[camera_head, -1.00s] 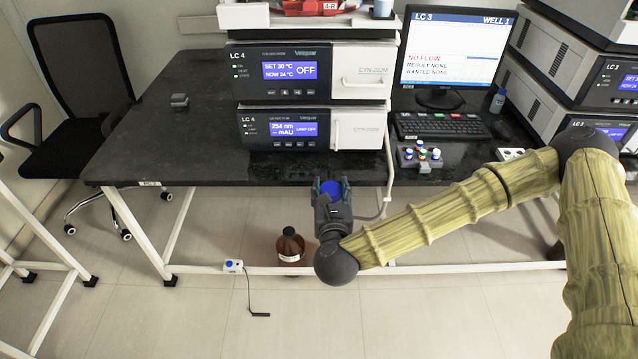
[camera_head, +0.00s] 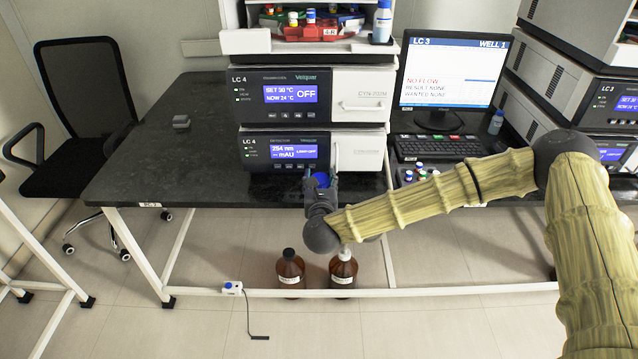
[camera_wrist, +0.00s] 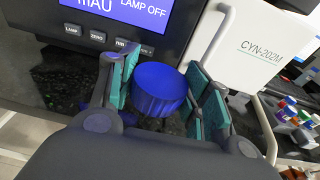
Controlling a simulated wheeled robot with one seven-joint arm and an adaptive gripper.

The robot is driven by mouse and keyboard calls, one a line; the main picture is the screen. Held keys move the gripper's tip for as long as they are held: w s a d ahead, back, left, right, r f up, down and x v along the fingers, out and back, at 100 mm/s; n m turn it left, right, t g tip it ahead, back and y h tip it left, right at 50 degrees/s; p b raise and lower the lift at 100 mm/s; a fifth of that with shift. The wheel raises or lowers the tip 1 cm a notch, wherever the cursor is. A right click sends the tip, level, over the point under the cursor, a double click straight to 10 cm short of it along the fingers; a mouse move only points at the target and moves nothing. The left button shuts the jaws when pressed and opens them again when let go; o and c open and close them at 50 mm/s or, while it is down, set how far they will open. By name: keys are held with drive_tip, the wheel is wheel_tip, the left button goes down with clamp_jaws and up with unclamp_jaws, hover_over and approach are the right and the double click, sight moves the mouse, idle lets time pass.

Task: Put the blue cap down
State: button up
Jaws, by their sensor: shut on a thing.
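My gripper (camera_head: 320,184) is shut on the blue cap (camera_head: 322,179), near the front edge of the black bench top (camera_head: 190,165). In the wrist view the ribbed blue cap (camera_wrist: 158,90) sits between the teal finger pads, in front of the lower instrument. Whether the cap touches the bench top cannot be told. Two brown bottles stand on the floor below the bench: one with a black cap (camera_head: 290,270) and one with a pale top (camera_head: 343,272).
The stacked LC 4 instruments (camera_head: 285,152) stand just behind my gripper. A white tube loop runs down at their right front. A rack of small vials (camera_head: 416,174), a keyboard (camera_head: 438,147) and a monitor stand to the right. The bench is mostly clear at left.

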drive_tip(key=shift+w+a, duration=0.1)
drive_tip(key=shift+w, duration=1.1)
wheel_tip(320, 180, down, 4)
drive_tip(key=shift+r+p, duration=0.1)
drive_tip(key=shift+p, duration=0.5)
drive_tip(key=shift+f+b, duration=0.3)
drive_tip(key=shift+b, duration=0.15)
